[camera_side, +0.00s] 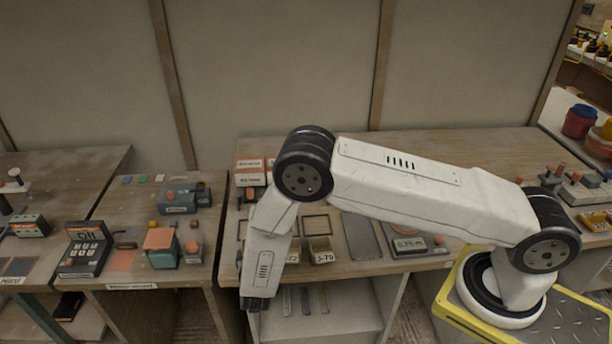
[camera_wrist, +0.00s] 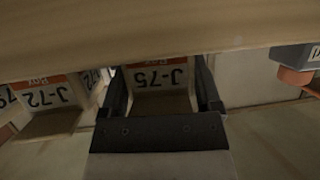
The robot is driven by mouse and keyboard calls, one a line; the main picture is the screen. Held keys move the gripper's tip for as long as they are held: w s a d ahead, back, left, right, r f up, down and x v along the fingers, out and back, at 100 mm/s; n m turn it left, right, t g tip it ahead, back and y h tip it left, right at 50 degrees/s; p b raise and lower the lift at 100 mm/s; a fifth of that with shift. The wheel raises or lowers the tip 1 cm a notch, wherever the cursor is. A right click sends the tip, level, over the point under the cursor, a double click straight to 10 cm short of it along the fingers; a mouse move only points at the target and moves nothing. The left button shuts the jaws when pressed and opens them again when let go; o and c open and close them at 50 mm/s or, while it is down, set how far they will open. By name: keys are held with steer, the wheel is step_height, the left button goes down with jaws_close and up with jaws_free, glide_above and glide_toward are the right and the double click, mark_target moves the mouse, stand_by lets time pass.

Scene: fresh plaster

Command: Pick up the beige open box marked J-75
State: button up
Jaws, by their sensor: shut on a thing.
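The beige open box marked J-75 (camera_wrist: 158,78) is in the wrist view, its white label with an orange strip appearing upside down. My gripper (camera_wrist: 160,92) is shut on this box, with one dark finger at each side of it. In the side view my gripper (camera_side: 258,303) points down at the front edge of the bench. The J-75 box cannot be made out there; my arm covers that area.
A similar box marked J-72 (camera_wrist: 52,95) stands left of my gripper in the wrist view. A box marked J-79 (camera_side: 322,257) stands on the wooden bench (camera_side: 375,268) in the side view. A pale brown surface (camera_wrist: 150,35) crosses the top of the wrist view.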

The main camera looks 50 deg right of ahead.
steer(key=shift+r, duration=0.1)
steer(key=shift+r, duration=0.65)
steer(key=s+d+r, duration=0.2)
steer(key=s+r, duration=0.9)
steer(key=s, duration=0.2)
steer(key=shift+s+r, duration=0.25)
steer(key=shift+s, duration=0.15)
steer(key=shift+d, duration=0.1)
steer(key=shift+w, duration=0.15)
